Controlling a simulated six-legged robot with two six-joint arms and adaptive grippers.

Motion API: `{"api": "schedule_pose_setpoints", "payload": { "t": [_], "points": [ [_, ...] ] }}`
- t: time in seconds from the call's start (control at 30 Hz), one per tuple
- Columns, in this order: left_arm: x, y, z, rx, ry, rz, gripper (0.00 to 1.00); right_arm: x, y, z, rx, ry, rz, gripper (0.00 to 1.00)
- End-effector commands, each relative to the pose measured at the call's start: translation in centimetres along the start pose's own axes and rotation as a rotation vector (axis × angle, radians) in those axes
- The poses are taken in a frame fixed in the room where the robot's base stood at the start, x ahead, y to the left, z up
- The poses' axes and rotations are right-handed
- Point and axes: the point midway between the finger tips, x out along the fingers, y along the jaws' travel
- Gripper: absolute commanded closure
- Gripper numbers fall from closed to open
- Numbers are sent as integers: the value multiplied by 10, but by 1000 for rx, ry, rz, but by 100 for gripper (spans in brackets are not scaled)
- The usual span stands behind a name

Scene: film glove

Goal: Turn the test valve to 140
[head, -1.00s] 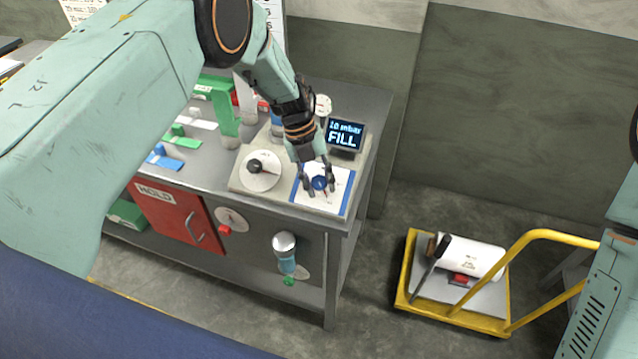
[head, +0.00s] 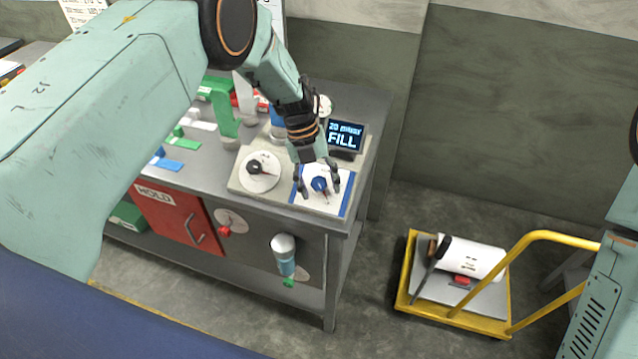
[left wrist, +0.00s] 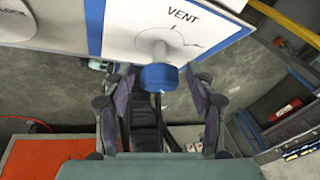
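The test valve is a blue knob (head: 319,184) on a white plate (head: 334,202) with blue side stripes, at the right front of the bench panel. In the left wrist view the blue knob (left wrist: 159,77) sits on a pale stem under the word VENT. My left gripper (head: 323,190) is open, its fingers on either side of the knob. In the left wrist view its fingers (left wrist: 158,100) are apart, with the knob just beyond and between the tips; contact cannot be made out. The display (head: 345,136) reads what looks like 20 mbar, FILL. My right gripper is out of view.
A black-handled dial (head: 262,170) is left of the knob. A round gauge (head: 323,106) stands behind. The red HOLD door (head: 178,216) and a blue-white cylinder (head: 284,255) are on the bench front. A yellow cart (head: 455,317) stands right on open floor.

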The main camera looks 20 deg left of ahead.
Motion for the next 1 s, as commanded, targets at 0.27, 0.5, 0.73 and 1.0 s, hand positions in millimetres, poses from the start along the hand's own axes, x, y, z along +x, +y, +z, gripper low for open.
{"api": "schedule_pose_setpoints", "payload": {
  "t": [0.27,0.5,0.73,1.0],
  "points": [
    [-3,0,1,-1,-3,-2,42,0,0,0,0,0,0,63],
    [-36,-1,2,-1,-6,-4,42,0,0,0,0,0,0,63],
    [-83,0,1,-1,-5,-3,42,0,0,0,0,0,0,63],
    [-116,0,0,0,-2,-1,42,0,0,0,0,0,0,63]
  ]
}}
